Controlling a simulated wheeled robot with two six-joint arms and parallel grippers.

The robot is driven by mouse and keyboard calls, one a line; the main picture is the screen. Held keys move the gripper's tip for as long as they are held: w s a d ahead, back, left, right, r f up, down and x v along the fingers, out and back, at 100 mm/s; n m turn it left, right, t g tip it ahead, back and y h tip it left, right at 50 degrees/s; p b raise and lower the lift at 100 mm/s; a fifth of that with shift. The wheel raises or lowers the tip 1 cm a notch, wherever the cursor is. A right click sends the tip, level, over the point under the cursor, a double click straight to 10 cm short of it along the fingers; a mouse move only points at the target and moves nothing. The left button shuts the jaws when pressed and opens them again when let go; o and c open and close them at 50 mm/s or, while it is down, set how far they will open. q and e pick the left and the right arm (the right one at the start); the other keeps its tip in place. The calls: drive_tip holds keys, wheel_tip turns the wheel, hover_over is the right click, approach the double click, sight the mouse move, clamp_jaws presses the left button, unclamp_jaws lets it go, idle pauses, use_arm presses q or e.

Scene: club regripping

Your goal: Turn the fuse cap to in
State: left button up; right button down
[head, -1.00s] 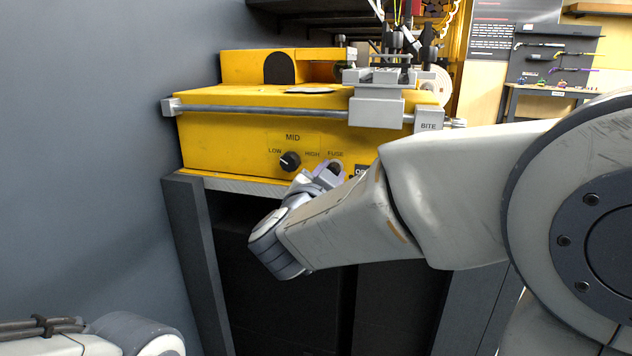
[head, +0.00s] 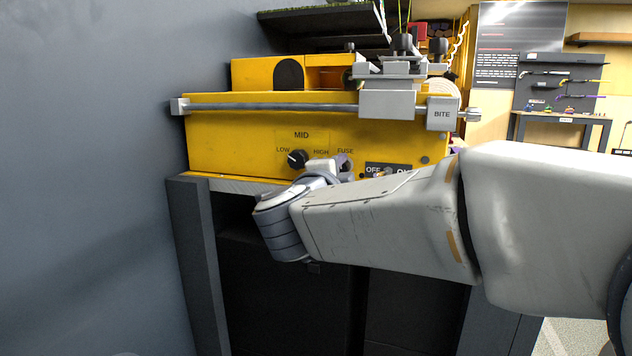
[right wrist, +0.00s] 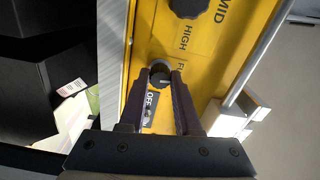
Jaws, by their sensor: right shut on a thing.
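The fuse cap (right wrist: 160,68) is a small dark round knob on the yellow machine's front panel. In the right wrist view it sits between the fingertips of my right gripper (right wrist: 162,76), which is shut on it. Which way the cap is turned cannot be told. My left gripper is out of view.
The yellow machine (head: 230,140) stands on a dark bench. A black LOW/MID/HIGH dial (head: 298,158) is close left of the gripper; an OFF/ON switch plate (head: 374,170) is close right. A metal bar (head: 270,109) runs above. A grey wall is at left.

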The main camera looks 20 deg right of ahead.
drive_tip(key=shift+f+m+b, duration=0.1)
drive_tip(key=shift+m+b, duration=0.4)
drive_tip(key=shift+m, duration=0.2)
drive_tip(key=c, duration=0.6)
unclamp_jaws()
drive_tip(key=p+v, duration=0.2)
drive_tip(key=v, duration=0.8)
drive_tip(key=shift+s+a, duration=0.25)
drive_tip(key=shift+w, duration=0.1)
